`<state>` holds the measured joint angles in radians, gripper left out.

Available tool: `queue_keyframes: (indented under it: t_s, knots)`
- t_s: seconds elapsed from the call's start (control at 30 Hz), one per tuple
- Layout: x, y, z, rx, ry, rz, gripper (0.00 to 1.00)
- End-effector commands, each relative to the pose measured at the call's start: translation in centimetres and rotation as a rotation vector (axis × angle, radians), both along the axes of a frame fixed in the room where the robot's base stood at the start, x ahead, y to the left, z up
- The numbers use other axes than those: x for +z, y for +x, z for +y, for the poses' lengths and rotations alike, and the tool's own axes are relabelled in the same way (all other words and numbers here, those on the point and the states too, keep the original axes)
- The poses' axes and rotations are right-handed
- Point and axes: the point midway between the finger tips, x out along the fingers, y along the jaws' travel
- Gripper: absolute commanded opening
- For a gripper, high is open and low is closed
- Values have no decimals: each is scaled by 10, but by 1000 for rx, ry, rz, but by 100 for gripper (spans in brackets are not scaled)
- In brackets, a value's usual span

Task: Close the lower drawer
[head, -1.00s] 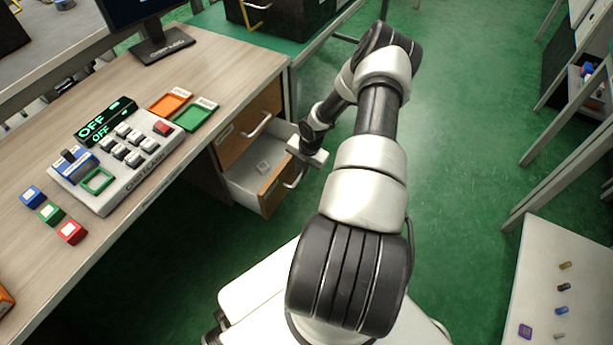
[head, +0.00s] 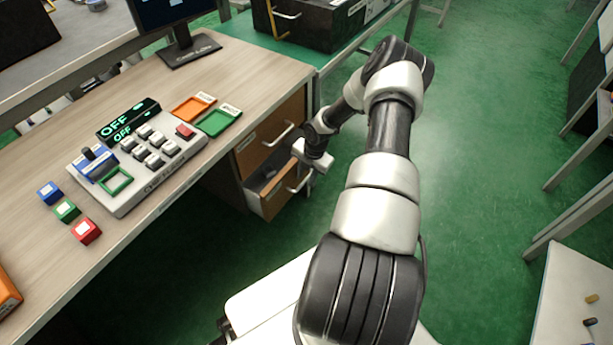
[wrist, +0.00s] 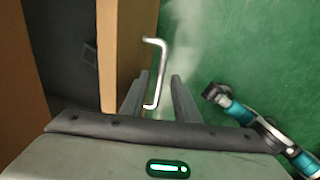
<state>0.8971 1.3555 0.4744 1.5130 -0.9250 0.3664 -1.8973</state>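The lower drawer (head: 272,204) has a brown wood front and a silver bar handle (head: 301,181). It stands partly open below the closed upper drawer, with a narrow strip of its inside showing. In the wrist view the drawer front (wrist: 125,40) is edge-on at the left, and its handle (wrist: 158,65) sticks out to the right. My gripper (head: 318,166) is at the drawer front by the handle. In the wrist view its two fingers (wrist: 160,76) are apart, with part of the handle between them. I cannot tell whether they touch it.
The upper drawer (head: 265,135) sits under the desk (head: 255,68), just above my gripper. The desk holds a control panel (head: 140,155), trays and small coloured blocks. Green floor (head: 475,120) is open to the right. A white table (head: 575,300) stands at the lower right.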

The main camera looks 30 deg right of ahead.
Motion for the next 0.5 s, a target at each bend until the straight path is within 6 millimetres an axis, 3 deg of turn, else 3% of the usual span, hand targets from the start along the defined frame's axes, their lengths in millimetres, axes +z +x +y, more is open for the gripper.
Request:
queue_keyframes:
  t_s: [0.17, 0.27, 0.5]
  knots:
    - [6, -1, 0, 0, 0, 0, 28]
    - [21, -3, -2, 0, -1, -2, 28]
    - [77, -12, -6, -2, -1, -2, 28]
